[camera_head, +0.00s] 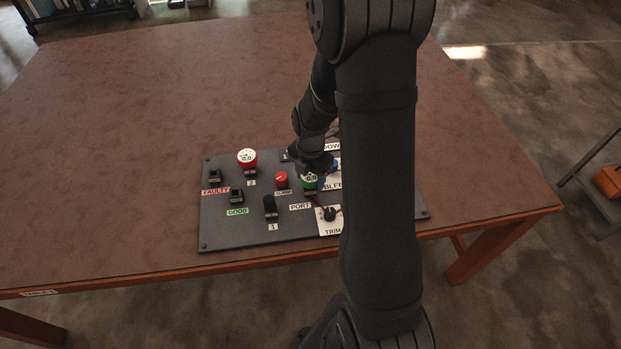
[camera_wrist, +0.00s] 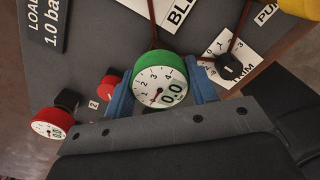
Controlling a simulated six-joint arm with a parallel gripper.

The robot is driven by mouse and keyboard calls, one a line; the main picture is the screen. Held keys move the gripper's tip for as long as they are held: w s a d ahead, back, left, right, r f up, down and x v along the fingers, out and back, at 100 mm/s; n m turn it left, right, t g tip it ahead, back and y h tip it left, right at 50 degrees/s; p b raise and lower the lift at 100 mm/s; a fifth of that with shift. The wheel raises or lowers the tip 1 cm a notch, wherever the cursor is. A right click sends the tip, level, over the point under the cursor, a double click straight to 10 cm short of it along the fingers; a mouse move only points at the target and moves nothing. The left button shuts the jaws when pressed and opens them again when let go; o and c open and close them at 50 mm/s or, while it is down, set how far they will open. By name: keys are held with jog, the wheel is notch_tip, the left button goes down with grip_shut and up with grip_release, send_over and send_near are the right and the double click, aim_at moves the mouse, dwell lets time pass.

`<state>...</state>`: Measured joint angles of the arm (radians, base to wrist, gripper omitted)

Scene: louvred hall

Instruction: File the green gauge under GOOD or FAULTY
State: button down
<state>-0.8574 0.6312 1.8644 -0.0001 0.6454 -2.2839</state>
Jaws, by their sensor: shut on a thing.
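The green gauge (camera_head: 309,183) is at the PORT label on the dark panel. In the wrist view the green gauge (camera_wrist: 172,66) has a white dial, a red needle low near the zero end and a readout of 0.0. My gripper (camera_wrist: 161,92) is shut on it, one blue finger on each side; in the head view my gripper (camera_head: 314,170) is over it. I cannot tell whether the gauge still sits in the port. The FAULTY holder (camera_head: 215,176) and the GOOD holder (camera_head: 237,195) are dark, with no gauge in either.
A red gauge (camera_head: 247,157) stands at holder 2. Holder 1 (camera_head: 270,205) is at the front. A red knob (camera_head: 281,179) is left of the green gauge, and a black TRIM knob (camera_head: 330,213) is right. A sign (camera_wrist: 45,20) reads LOAD 1.0 ba. My arm hides the panel's right part.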

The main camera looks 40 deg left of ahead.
aim_at(310, 175)
jog(key=shift+r, duration=3.95)
jog(key=s+a+n, duration=0.2)
jog(key=s+a, duration=0.2)
jog(key=a, duration=0.5)
jog(key=s+a+r+n, duration=0.1)
jog(key=s+a, duration=0.4)
jog(key=a, duration=0.3)
jog(key=s+a+n, duration=0.2)
jog(key=s+a, duration=0.2)
jog(key=a, duration=0.5)
jog(key=shift+w+d+f, duration=0.1)
jog(key=shift+d+f, duration=0.05)
jog(key=shift+f, duration=3.4)
jog(key=shift+f, duration=0.95)
